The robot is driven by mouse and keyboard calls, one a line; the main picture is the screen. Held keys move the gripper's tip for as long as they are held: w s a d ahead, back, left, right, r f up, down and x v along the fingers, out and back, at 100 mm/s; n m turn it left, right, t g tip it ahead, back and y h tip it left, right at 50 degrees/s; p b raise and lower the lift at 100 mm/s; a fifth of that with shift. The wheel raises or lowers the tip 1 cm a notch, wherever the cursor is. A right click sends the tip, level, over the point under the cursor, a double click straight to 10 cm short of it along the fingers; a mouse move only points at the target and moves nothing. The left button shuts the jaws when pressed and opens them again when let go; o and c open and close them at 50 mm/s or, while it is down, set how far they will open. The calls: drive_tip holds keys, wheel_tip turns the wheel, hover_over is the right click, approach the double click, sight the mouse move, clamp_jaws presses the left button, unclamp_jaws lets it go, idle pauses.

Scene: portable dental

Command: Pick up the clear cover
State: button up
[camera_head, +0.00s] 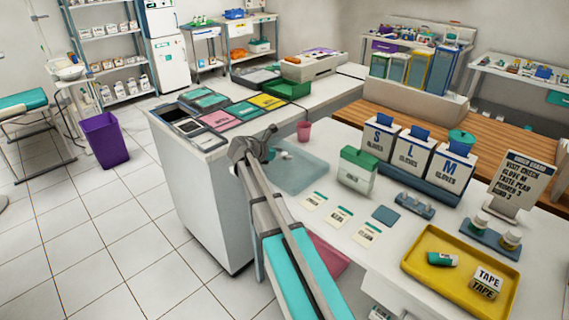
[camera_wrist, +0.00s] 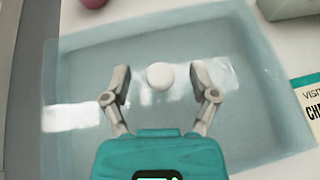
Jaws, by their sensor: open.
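The clear cover (camera_head: 303,175) is a see-through pale blue rectangular panel on the white counter. In the wrist view the cover (camera_wrist: 235,115) fills most of the picture and has a round white knob (camera_wrist: 160,76) near its middle. My gripper (camera_wrist: 161,84) is open above the cover, with one finger on each side of the knob in the picture. Bare gaps show between the knob and both fingers. I cannot tell the height of the fingertips over the knob. In the head view my gripper (camera_head: 268,150) is over the cover's left part and hides some of it.
A pink cup (camera_head: 304,130) stands just behind the cover. A white box with a green lid (camera_head: 357,172) stands to its right, and small label cards (camera_head: 314,200) lie in front of that box. Coloured panels (camera_head: 220,119) lie to the left. A yellow tray (camera_head: 420,272) is at front right.

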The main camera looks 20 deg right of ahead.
idle(0.4)
clamp_jaws()
